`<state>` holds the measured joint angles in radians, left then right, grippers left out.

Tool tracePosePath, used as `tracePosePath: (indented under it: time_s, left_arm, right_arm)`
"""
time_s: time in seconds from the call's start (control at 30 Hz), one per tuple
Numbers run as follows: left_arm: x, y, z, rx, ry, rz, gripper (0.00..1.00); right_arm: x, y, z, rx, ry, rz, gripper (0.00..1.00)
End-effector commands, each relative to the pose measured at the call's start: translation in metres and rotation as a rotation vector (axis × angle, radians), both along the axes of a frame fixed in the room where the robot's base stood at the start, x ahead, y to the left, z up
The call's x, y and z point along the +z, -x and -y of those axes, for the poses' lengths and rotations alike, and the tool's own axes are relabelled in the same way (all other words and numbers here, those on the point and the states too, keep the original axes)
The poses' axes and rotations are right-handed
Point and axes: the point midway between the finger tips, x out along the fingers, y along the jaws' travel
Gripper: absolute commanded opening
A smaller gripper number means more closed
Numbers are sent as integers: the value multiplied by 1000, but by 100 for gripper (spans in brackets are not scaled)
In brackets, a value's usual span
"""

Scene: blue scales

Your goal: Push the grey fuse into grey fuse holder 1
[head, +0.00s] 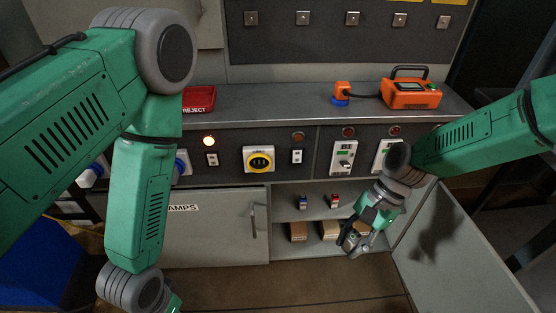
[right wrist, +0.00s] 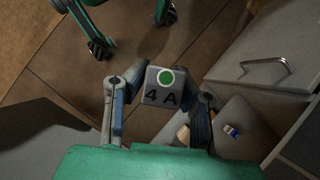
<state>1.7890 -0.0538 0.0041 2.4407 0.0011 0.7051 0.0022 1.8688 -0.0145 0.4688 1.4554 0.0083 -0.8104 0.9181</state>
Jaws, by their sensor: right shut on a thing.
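My right gripper (head: 358,240) is low in front of the open cabinet bay in the head view. In the right wrist view my right gripper (right wrist: 160,100) is shut on the grey fuse (right wrist: 163,86), which carries a green dot and "4 A". The fuse is a small grey block in the head view (head: 350,241). Two white panel units (head: 344,157) are above the bay, the right one partly behind my right arm; I cannot tell which is grey fuse holder 1. My left gripper (right wrist: 135,30) appears open and empty at the top of the right wrist view; the head view cuts it off.
Several cardboard boxes (head: 298,231) and small fuses, one blue (head: 303,202) and one red (head: 334,201), sit in the bay. A cabinet door (head: 215,225) with a handle stands left of it, an open door (head: 455,250) right. An orange device (head: 410,93) is on the counter.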

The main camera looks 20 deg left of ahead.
Motion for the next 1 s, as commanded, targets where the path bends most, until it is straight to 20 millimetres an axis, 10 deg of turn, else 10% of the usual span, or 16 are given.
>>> tracePosePath:
  time_s: [0.43,1.0]
  left_arm:
    - [0,0,0,-1,1,0,0]
    - [0,0,0,-1,1,0,0]
  right_arm:
    - [77,43,160,619,4,-4,0]
    - [86,50,182,683,1,-4,0]
